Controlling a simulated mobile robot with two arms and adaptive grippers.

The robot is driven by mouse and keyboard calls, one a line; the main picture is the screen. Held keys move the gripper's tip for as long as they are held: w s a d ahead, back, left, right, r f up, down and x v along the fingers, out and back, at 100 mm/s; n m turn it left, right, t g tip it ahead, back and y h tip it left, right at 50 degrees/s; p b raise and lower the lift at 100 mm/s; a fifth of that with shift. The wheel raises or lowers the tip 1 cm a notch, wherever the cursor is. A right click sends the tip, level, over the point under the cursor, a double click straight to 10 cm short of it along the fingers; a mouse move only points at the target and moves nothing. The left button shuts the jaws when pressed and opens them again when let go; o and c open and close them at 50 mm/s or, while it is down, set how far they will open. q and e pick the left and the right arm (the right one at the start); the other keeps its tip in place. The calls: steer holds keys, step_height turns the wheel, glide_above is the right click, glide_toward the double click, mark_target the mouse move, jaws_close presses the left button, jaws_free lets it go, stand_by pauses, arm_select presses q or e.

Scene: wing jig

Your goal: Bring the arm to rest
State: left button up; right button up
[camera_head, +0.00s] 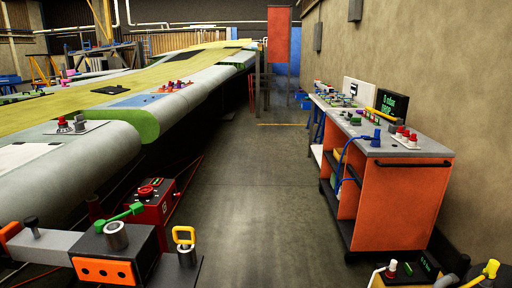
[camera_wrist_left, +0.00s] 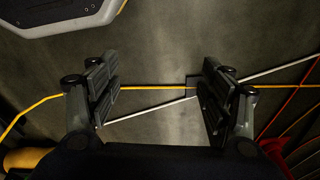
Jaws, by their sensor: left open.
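My left gripper (camera_wrist_left: 156,95) shows in the left wrist view, its two dark fingers spread wide with nothing between them. Behind the fingers lies a grey floor with a yellow line and a pale line crossing it. No arm or gripper of mine can be made out for sure in the head view. My right gripper is in neither view.
A long wing (camera_head: 180,95) on its jig fills the left side. An orange cart (camera_head: 400,205) stands along the right wall. A dark red box (camera_head: 152,205) is at the lower left. The floor aisle (camera_head: 245,190) between wing and cart is clear.

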arm_select(q)
steer(key=s+a+f+g, duration=0.1)
steer(key=s+a+f, duration=0.1)
steer(key=s+f, duration=1)
steer(key=s, duration=0.3)
steer(key=shift+s+a+f+p, duration=0.3)
steer(key=shift+s+a+f, duration=0.05)
steer(key=shift+a+f, duration=0.05)
